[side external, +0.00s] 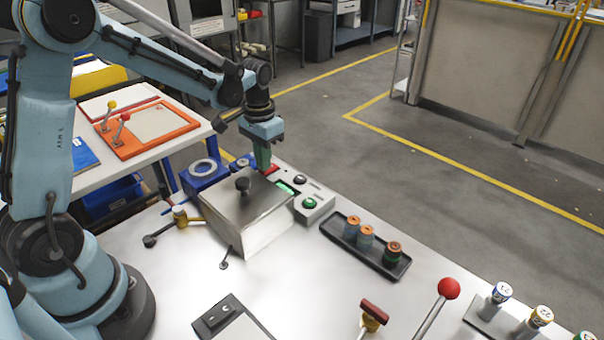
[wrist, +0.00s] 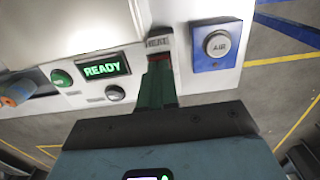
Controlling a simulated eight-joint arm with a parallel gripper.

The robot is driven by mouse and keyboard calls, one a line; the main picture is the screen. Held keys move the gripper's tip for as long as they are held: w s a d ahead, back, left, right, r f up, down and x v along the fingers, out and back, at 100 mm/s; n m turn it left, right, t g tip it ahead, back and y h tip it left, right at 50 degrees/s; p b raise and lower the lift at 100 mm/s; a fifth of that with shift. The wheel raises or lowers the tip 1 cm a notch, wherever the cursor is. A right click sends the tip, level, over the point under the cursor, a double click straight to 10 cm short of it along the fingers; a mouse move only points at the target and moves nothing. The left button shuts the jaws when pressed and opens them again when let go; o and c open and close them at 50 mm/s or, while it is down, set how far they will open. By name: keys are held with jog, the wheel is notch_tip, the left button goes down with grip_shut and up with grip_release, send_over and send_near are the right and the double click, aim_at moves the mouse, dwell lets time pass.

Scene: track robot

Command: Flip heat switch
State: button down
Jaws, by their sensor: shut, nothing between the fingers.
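The heat switch shows as a red part (side external: 272,169) at the far end of the grey control panel in the side view.
A lit green READY display (wrist: 105,69), a green button (wrist: 61,78) and a grey knob (wrist: 115,93) sit left of the switch. A blue AIR button box (wrist: 221,46) stands right. A metal box with a black knob (side external: 243,185) stands close beside my gripper.

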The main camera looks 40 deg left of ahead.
jog(key=shift+f, duration=0.3)
jog(key=shift+r, duration=3.55)
jog(key=s+d+r+t, duration=0.1)
jog(key=s, duration=0.1)
jog(key=s+d+r+t, duration=0.1)
jog(key=s, duration=0.1)
jog(key=s+d+r+t, duration=0.1)
jog(key=s+d+r, duration=0.1)
jog(key=s+t, duration=0.1)
jog(key=s+d+t, duration=0.1)
jog(key=s, duration=0.1)
jog(key=s+d+t, duration=0.1)
jog(key=shift+s+d+f, duration=0.15)
jog(key=shift+s+d, duration=0.05)
jog(key=shift+d, duration=0.05)
jog(key=shift+s+d+f+t, duration=0.2)
jog(key=shift+s+t, duration=0.1)
jog(key=shift+s, duration=0.05)
jog(key=shift+s+d+f+t, duration=0.15)
jog(key=shift+s+t, duration=0.15)
jog(key=shift+s, duration=0.05)
